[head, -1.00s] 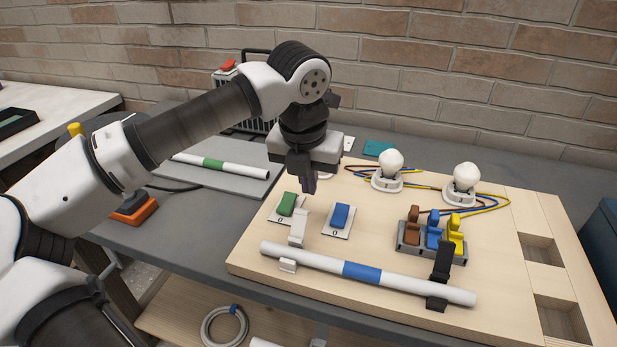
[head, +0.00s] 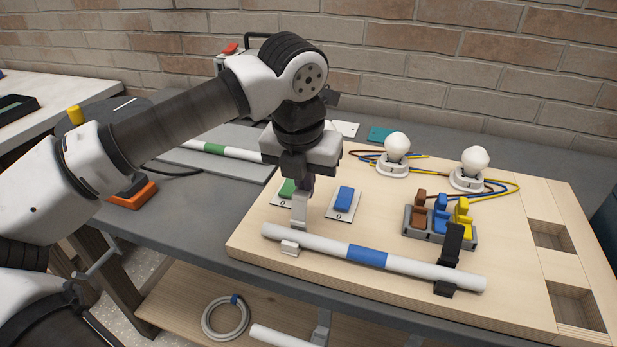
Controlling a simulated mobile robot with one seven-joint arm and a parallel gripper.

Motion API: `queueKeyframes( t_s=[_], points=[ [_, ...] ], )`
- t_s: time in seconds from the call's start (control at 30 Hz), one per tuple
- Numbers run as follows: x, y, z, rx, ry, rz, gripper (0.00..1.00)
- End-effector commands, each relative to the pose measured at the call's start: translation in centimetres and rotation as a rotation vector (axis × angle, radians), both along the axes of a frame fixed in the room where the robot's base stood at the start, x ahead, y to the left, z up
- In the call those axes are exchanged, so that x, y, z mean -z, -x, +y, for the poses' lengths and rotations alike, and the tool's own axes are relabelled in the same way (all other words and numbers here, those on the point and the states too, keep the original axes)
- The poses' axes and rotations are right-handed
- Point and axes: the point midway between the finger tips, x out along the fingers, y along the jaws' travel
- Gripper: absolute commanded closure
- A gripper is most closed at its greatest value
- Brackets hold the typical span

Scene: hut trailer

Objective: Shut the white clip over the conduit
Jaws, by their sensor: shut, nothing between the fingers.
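The white clip (head: 299,211) stands with its flap upright behind the left part of the conduit, and its base (head: 290,248) shows at the conduit's front side. The conduit (head: 320,246) is a white tube with a blue band, lying along the front of the wooden board. My gripper (head: 302,196) is shut and empty, pointing down at the top of the clip's flap; I cannot tell whether it touches it. A black clip (head: 453,245) stands with its flap upright at the conduit's right end.
A green switch (head: 287,188) and a blue switch (head: 344,200) sit close behind the conduit. A terminal block with brown, blue and yellow levers (head: 440,219) and two bulbs (head: 397,148) stand farther right and back. The board's front edge is near the clip.

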Motion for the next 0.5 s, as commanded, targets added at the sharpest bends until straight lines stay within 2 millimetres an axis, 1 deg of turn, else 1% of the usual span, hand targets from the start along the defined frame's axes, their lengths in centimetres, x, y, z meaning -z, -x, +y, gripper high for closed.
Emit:
queueKeyframes(
  t_s=[0.5],
  points=[
    [0.3, 2.6, 0.8, 0.000, -0.001, 0.004, 1.00]
  ],
)
